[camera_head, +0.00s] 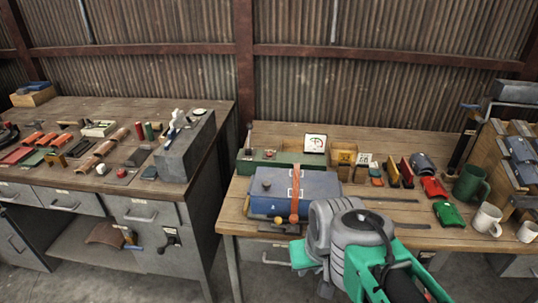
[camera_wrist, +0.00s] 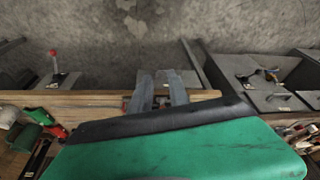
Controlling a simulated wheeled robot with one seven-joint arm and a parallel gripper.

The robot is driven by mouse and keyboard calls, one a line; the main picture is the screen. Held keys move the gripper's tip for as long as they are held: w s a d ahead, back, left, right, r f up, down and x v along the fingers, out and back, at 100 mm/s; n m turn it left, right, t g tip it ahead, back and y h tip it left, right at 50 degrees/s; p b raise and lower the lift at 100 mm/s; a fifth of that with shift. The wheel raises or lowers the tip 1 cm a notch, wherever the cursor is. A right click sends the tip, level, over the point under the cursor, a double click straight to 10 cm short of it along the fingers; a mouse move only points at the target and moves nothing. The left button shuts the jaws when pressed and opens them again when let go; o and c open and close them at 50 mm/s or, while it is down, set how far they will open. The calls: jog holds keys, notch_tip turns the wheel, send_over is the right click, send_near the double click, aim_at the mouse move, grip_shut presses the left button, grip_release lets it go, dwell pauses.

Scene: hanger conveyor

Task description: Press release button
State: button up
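No button in view is readably marked as the release button. On the right bench, a blue box (camera_head: 325,186) has a dark knob (camera_head: 266,184) on its top left and a small round detail on its front. Behind it, a long green box (camera_head: 287,158) carries a dark knob and a small red spot. On the left bench, a small grey block with a red top (camera_head: 121,172) lies near the front edge. In the wrist view, the two grey fingers of my gripper (camera_wrist: 160,92) stand apart with nothing visible between them, over the bench edge. The head view mostly hides them.
The right bench (camera_head: 400,237) also holds a gauge (camera_head: 315,143), a green mug (camera_head: 470,184), white mugs (camera_head: 487,220) and a wooden rack at right. The left bench is crowded with tools. In the wrist view, a red-knobbed lever (camera_wrist: 54,60) stands left.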

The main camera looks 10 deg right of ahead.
grip_shut()
dwell(1.4)
